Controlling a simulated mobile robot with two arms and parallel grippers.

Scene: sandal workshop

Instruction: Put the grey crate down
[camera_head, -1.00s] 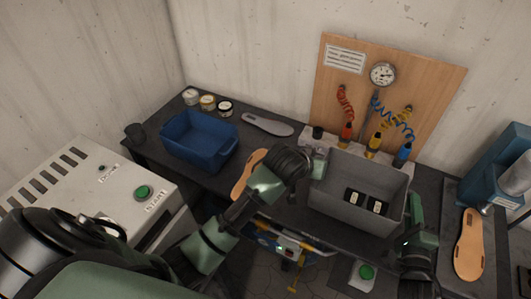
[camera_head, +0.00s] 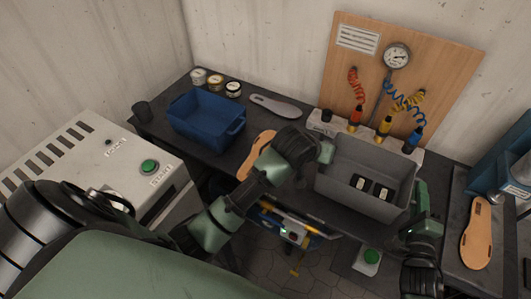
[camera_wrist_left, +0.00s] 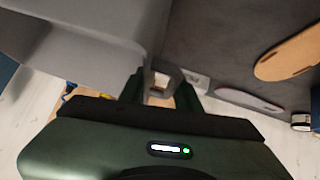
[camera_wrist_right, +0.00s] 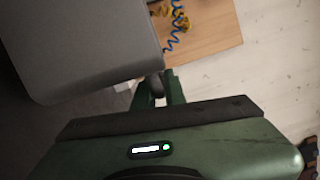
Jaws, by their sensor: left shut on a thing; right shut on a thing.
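The grey crate (camera_head: 352,198) is in front of the tool board in the head view, roughly level, with small black items with white labels (camera_head: 371,186) inside. My left gripper (camera_head: 326,151) is shut on its left end, and my right gripper (camera_head: 421,195) is shut on its right end. The crate wall also fills the upper left of the left wrist view (camera_wrist_left: 85,35) and of the right wrist view (camera_wrist_right: 80,45). The dark bench (camera_head: 215,160) lies beneath and behind it. The crate's underside is hidden, so I cannot tell whether it touches the bench.
A blue crate (camera_head: 197,137) stands at the bench's left, with small jars (camera_head: 215,82) behind it. A tan sole (camera_head: 258,154) and a grey sole (camera_head: 275,105) lie nearby. Another sole (camera_head: 477,233) lies at right.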

